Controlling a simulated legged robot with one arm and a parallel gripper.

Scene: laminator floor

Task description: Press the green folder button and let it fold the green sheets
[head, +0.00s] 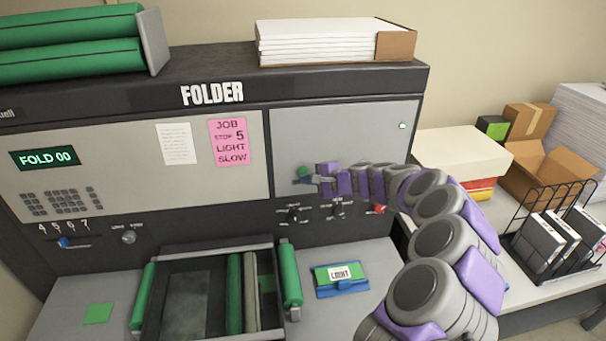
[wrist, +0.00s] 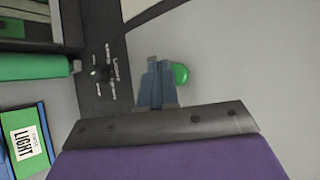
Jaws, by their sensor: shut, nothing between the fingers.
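The folder (head: 330,127) is a grey and black machine with a green display (head: 45,157) reading "FOLD 00". The green button (head: 303,170) sits on its right panel; it also shows in the wrist view (wrist: 181,74) as a round green knob just right of my fingertips. My gripper (head: 299,180) is shut and empty, its tips beside the button, just below it in the head view. I cannot tell whether they touch it. A flat green sheet (head: 98,314) lies on the left of the machine's bed.
A red knob (head: 377,209) and black dials (head: 294,215) sit below the button. A pink note (head: 229,142) reads "JOB STOP 5 LIGHT SLOW". A packet labelled LIGHT (head: 341,286) lies on the bed near a roller tray (head: 205,254).

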